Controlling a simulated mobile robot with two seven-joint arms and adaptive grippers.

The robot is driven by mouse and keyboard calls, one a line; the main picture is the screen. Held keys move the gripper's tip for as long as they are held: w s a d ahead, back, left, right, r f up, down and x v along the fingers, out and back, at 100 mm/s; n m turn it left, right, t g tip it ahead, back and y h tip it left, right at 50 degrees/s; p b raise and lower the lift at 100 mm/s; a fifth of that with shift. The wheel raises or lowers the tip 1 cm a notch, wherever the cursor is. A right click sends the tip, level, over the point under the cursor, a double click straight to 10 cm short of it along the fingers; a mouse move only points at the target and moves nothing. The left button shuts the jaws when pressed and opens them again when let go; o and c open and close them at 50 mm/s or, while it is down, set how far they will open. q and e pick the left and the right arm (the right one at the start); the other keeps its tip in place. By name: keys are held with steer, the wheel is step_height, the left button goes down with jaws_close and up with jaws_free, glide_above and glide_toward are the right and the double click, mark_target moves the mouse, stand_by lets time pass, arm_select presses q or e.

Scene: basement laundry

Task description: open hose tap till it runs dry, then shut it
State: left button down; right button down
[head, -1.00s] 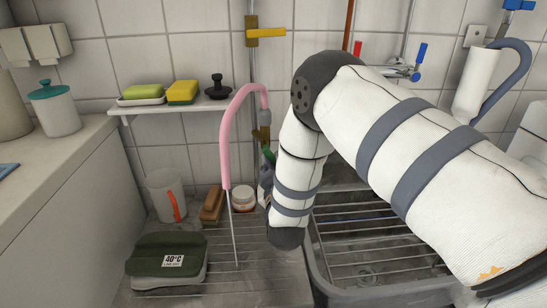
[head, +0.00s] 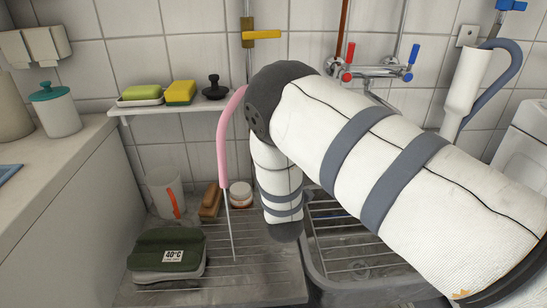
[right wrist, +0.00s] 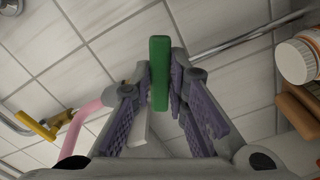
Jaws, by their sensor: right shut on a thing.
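The hose tap's green handle (right wrist: 160,60) stands between the finger pads of my right gripper (right wrist: 163,88) in the right wrist view, and the gripper is shut on it. In the head view my right arm hides this gripper, the handle and the tap body. The pink hose (head: 222,145) hangs in an arch at the left of my arm, and its upper end is hidden. It also shows in the right wrist view (right wrist: 75,135). A thin pale stream (head: 231,230) runs straight down from the hose end to the rack. My left gripper is not in view.
A yellow lever (head: 262,35) sits on the pipe above. A mixer tap (head: 375,72) with red and blue handles is behind my arm. A shelf (head: 165,107) holds soap, a sponge and a plug. A green-topped box (head: 168,252), jug (head: 163,190), brush and jar stand below.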

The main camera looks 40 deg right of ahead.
steer(key=c, duration=1.6)
jaws_free()
steer(key=shift+o, duration=0.2)
steer(key=shift+s, duration=0.1)
steer(key=v, duration=1.2)
